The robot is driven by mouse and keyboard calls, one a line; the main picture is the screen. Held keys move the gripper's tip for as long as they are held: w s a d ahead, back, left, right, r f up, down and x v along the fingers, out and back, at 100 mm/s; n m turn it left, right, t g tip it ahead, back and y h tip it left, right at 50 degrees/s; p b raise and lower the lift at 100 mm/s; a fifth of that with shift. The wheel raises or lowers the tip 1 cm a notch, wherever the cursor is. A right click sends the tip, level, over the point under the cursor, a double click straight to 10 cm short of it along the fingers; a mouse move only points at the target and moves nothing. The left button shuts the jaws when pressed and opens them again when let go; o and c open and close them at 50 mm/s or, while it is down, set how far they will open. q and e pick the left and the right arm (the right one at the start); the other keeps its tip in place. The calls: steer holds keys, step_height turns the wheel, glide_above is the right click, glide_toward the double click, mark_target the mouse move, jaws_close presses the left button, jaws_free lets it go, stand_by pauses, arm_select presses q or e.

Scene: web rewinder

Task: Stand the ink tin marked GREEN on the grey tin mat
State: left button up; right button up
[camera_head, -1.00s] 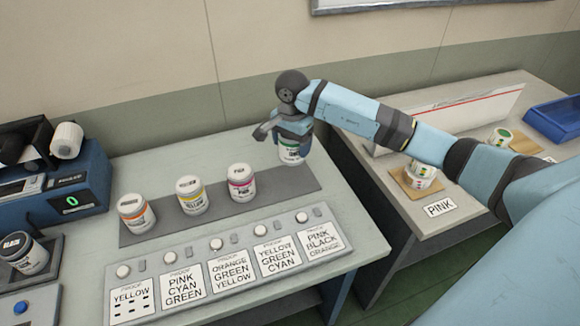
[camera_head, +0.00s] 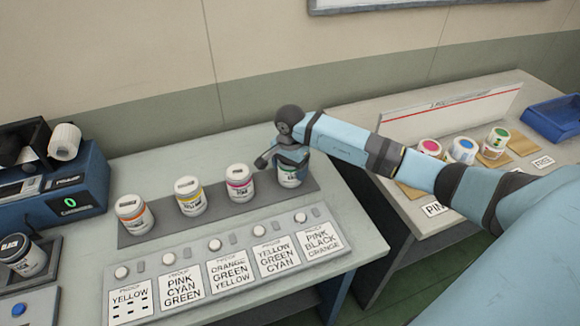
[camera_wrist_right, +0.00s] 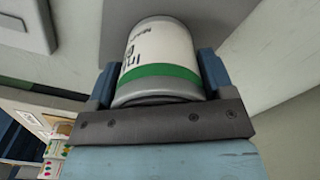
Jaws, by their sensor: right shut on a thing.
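The tin with a green band (camera_wrist_right: 160,72) is between the jaws of my right gripper (camera_wrist_right: 158,85), which is shut on it. In the head view this tin (camera_head: 290,178) hangs from or stands under the gripper (camera_head: 288,158), at the right end of the grey tin mat (camera_head: 222,212). It looks upright and at or very near the mat; I cannot tell if it touches. To its left on the mat stand the pink-banded tin (camera_head: 239,183), the yellow-banded tin (camera_head: 190,196) and the orange-banded tin (camera_head: 133,214). My left gripper is not in view.
A panel of proof cards (camera_head: 228,266) with knobs lies in front of the mat. Label rolls (camera_head: 461,150) and a blue bin (camera_head: 555,118) are on the right table.

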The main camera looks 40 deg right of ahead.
steer(key=o, duration=1.2)
steer(key=shift+f, duration=0.1)
steer(key=shift+r, duration=0.4)
step_height(320, 180, up, 12)
steer(key=shift+f, duration=0.25)
